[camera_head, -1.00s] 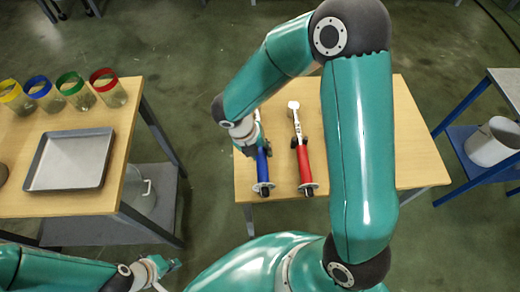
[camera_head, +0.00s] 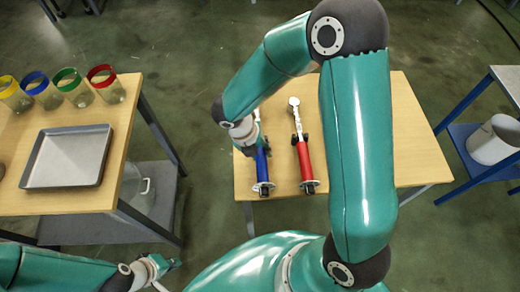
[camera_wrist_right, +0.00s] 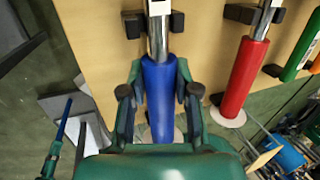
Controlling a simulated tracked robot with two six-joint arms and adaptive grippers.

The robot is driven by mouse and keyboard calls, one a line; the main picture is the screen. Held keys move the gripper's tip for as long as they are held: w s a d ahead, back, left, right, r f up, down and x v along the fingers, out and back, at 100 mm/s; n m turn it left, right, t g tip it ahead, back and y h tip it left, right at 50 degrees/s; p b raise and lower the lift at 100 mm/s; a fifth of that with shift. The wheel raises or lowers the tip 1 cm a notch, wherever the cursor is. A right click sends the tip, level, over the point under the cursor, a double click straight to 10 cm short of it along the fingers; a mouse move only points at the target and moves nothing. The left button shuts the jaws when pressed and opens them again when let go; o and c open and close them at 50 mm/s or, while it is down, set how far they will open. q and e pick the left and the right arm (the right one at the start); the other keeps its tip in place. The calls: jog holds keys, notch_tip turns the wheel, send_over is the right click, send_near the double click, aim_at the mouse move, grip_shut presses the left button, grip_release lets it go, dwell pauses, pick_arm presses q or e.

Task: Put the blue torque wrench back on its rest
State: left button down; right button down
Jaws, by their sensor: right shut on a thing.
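The blue torque wrench (camera_head: 262,166) lies along the wooden table, its blue handle toward me. It also shows in the right wrist view (camera_wrist_right: 160,95), where its metal shaft runs between two black blocks of a rest (camera_wrist_right: 133,24). I cannot tell whether the shaft sits down in the rest or just above it. My right gripper (camera_wrist_right: 155,95) is shut on the blue handle, one finger on each side; its arm hides part of the wrench in the head view. My left gripper (camera_head: 162,268) is at the lower left, away from the wrench; its jaws are too small to read.
A red torque wrench (camera_head: 304,160) lies parallel to the right, close by. In the wrist view a green-handled tool (camera_wrist_right: 298,58) lies beyond it. The left table holds a metal tray (camera_head: 67,157) and several colour-rimmed jars (camera_head: 105,84). A white bucket (camera_head: 494,140) stands at far right.

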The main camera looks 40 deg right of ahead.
jog(key=shift+f+b, duration=0.35)
jog(key=shift+f, duration=0.1)
jog(key=c, duration=0.8)
grip_release()
jog(key=shift+o, duration=0.2)
jog(key=shift+s, duration=0.1)
